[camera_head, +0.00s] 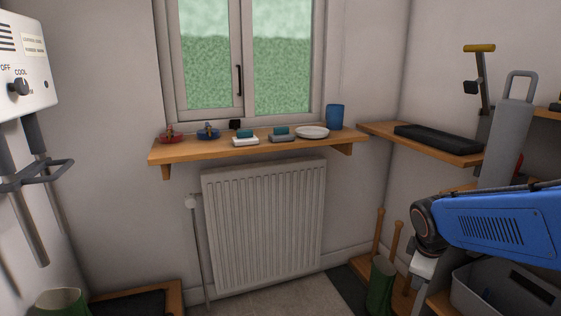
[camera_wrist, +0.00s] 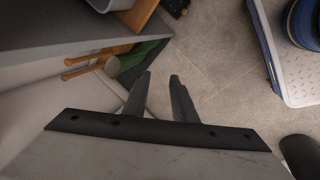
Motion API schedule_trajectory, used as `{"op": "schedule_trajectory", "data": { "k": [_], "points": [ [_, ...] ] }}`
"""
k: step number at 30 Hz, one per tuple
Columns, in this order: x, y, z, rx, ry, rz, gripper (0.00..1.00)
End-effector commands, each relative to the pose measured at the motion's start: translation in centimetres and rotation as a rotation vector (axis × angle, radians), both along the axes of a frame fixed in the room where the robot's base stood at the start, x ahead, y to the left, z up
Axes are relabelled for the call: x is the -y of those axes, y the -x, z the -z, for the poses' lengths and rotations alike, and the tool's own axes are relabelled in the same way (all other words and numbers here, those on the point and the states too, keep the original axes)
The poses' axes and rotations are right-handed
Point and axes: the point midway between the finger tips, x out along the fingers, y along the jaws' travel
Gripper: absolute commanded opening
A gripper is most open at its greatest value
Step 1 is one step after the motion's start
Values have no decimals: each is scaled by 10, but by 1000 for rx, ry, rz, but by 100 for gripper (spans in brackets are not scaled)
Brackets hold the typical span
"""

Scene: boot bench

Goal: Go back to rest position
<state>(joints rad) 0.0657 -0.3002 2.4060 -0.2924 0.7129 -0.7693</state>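My gripper (camera_wrist: 161,76) shows in the wrist view with its two dark fingers apart and nothing between them. It points over bare tiled floor (camera_wrist: 210,60). In the head view my blue arm reaches in from the right edge, and the gripper's fingers cannot be made out there.
A wooden shelf (camera_head: 220,151) under the window holds a blue cup (camera_head: 335,117), a white plate (camera_head: 312,132), brushes and small dishes. A radiator (camera_head: 265,225) is below. A green boot (camera_head: 381,285) and a grey bin (camera_head: 505,295) stand near my arm. A white dryer unit (camera_head: 22,60) is left.

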Motion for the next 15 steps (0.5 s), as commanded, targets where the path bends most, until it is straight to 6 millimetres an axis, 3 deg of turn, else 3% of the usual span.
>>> {"op": "schedule_trajectory", "data": {
  "k": [6, 15],
  "points": [
    [-21, 52, -24, 80, -138, 238, 25],
    [-51, 123, -41, 152, -347, 551, 25]
  ]
}}
